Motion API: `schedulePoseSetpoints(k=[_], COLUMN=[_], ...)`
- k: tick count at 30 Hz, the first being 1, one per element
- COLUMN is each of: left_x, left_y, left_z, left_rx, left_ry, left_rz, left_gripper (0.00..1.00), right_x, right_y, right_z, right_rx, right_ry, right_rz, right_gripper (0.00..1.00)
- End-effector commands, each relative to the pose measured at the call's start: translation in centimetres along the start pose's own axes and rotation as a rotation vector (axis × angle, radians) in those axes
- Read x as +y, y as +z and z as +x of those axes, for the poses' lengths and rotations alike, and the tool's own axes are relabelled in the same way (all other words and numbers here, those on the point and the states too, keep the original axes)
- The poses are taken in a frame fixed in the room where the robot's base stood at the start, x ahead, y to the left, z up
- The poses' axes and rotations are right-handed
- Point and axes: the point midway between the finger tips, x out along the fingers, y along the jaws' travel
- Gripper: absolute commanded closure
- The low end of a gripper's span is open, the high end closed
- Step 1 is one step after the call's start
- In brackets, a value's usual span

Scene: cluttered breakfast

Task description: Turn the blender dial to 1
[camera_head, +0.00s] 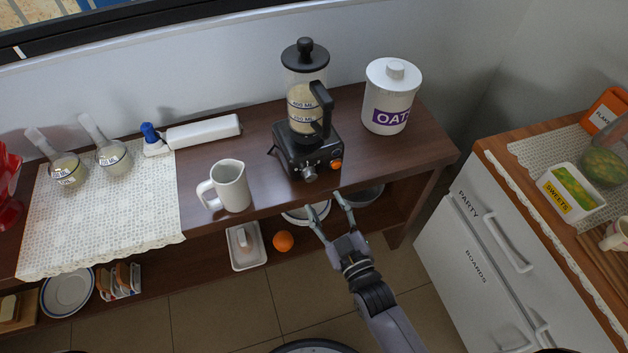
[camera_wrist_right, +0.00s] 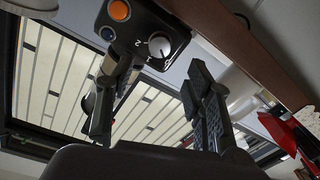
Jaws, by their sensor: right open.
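The blender (camera_head: 305,110) stands upright on the wooden counter, with a clear jug of pale contents on a black base (camera_head: 308,152). Its silver dial (camera_head: 310,173) is on the front face, left of an orange button (camera_head: 336,163). In the right wrist view the dial (camera_wrist_right: 159,45) shows near the top, with small white marks beside it; its exact setting is hard to read. My right gripper (camera_head: 327,206) is open and empty, in front of and below the dial, not touching it. In the wrist view its fingers (camera_wrist_right: 157,78) are spread apart. My left gripper is not in view.
A white mug-like jug (camera_head: 231,186) stands left of the blender and an OATS canister (camera_head: 391,95) right of it. The counter's front edge is close to my right gripper. A shelf below holds bowls and an orange (camera_head: 283,241). A white cabinet (camera_head: 480,270) stands at right.

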Motion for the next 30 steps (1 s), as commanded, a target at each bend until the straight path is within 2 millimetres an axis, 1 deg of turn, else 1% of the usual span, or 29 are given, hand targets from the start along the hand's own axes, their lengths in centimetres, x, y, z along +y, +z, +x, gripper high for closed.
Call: schedulePoseSetpoints(k=[1, 6, 9, 12, 16, 24, 30], left_x=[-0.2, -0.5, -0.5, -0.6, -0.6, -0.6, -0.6], left_y=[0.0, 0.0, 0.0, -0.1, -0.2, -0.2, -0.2], left_z=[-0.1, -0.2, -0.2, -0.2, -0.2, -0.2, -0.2], left_rx=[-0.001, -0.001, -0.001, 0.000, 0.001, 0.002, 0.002], left_ry=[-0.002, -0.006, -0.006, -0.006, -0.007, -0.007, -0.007], left_rz=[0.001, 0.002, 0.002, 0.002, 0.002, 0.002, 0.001], left_gripper=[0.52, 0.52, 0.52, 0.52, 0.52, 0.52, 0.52], right_x=[0.1, 0.1, 0.0, 0.0, 0.0, 0.0, 0.0], right_y=[-0.1, -0.1, 0.0, 0.1, 0.1, 0.1, 0.1], right_z=[1.3, 4.7, 6.2, 7.2, 7.8, 7.9, 7.9], right_rx=[0.003, 0.001, 0.000, -0.001, -0.001, -0.002, -0.002], right_ry=[0.002, 0.001, 0.000, 0.000, 0.000, 0.000, 0.000], right_rz=[-0.001, 0.000, 0.000, 0.001, 0.001, 0.001, 0.000], right_gripper=[0.52, 0.52, 0.52, 0.52, 0.52, 0.52, 0.65])
